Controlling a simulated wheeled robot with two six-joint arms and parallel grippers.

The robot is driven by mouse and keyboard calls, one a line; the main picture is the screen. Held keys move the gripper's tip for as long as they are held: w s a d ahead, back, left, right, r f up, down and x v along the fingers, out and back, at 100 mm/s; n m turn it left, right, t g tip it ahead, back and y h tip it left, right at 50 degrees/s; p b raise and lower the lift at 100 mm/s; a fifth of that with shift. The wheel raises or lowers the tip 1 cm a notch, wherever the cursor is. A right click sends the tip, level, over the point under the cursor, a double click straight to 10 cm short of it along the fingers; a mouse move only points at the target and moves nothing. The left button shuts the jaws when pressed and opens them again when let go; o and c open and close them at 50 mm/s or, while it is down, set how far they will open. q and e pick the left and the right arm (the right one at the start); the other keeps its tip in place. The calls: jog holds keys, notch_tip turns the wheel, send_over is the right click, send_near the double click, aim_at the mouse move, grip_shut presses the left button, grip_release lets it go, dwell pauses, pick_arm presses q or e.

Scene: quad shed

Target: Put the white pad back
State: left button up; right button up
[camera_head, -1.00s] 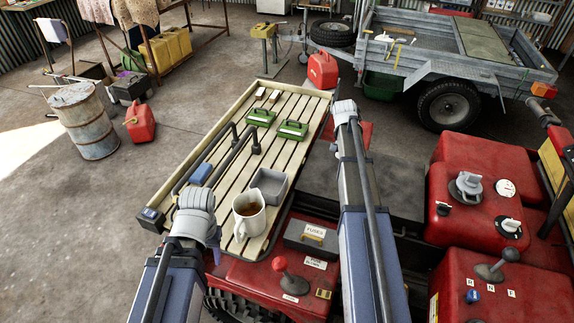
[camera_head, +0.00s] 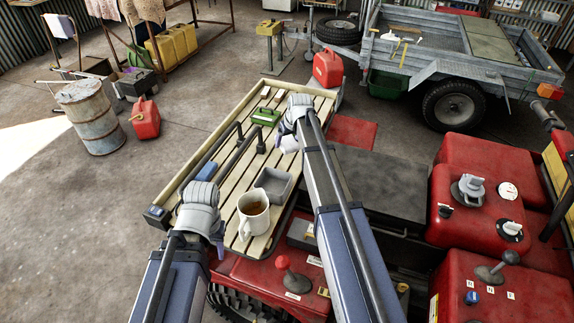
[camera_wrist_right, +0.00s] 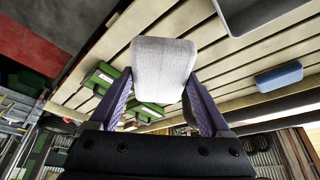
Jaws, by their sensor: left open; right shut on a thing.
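The white pad (camera_wrist_right: 163,68) is between the purple fingers of my right gripper (camera_wrist_right: 166,104), which is shut on it. In the head view the pad (camera_head: 289,143) shows at the tip of my right gripper (camera_head: 288,131), over the right side of the slatted rack (camera_head: 212,168). I cannot tell whether it touches the slats. My left gripper (camera_head: 216,236) is open beside the mug at the rack's near end; its fingers are partly hidden.
On the rack are a green-topped item (camera_head: 265,117), a grey tray (camera_head: 273,183), a mug (camera_head: 253,214), a blue block (camera_head: 207,171) and dark upright bars (camera_head: 240,150). A second green item (camera_wrist_right: 148,111) shows in the wrist view. Red bodywork (camera_head: 270,280) lies at the near right.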

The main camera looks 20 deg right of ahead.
aim_at(292, 148)
jog(key=shift+f+b, duration=5)
jog(key=shift+f, duration=0.25)
jog(key=o, duration=1)
jog(key=shift+r, duration=0.1)
jog(key=p+v, duration=1.1)
jog(key=v, duration=0.1)
jog(key=shift+r, duration=0.25)
jog(key=shift+f, duration=0.1)
